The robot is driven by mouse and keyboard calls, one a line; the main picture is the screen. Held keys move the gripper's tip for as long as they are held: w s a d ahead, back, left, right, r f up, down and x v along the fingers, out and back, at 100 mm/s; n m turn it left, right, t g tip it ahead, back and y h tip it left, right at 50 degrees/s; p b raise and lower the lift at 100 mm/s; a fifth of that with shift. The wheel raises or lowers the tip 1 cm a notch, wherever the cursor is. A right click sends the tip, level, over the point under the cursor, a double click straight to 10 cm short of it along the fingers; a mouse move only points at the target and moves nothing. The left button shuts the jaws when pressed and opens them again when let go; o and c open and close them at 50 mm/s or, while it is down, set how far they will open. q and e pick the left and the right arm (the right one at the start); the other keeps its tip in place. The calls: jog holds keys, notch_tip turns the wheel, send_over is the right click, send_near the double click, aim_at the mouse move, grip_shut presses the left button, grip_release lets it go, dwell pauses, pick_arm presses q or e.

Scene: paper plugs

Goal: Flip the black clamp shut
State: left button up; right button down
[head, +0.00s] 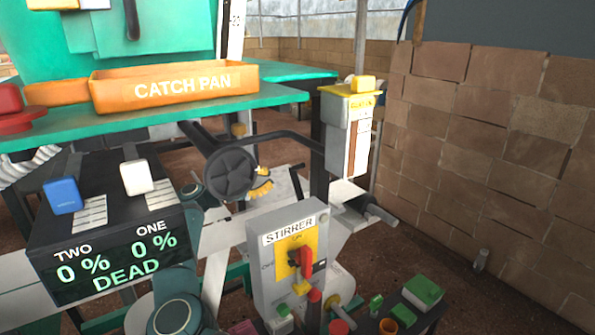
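I cannot clearly identify the black clamp. A narrow black lever-like piece (131,20) hangs on the teal machine at the top left, cut off by the picture edge; I cannot tell whether it is the clamp. A dark round part (230,174) with two bars spreading from it sits below the teal table.
An orange catch pan (175,88) lies on the teal table (60,132). A black console (110,262) stands at lower left. The grey stirrer box (264,277) has a red switch. A small block tray (410,318) is at lower right, before a block wall (500,140).

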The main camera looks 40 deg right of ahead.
pick_arm(q)
jog(key=shift+f, duration=0.3)
pick_arm(e)
jog(key=x, duration=1)
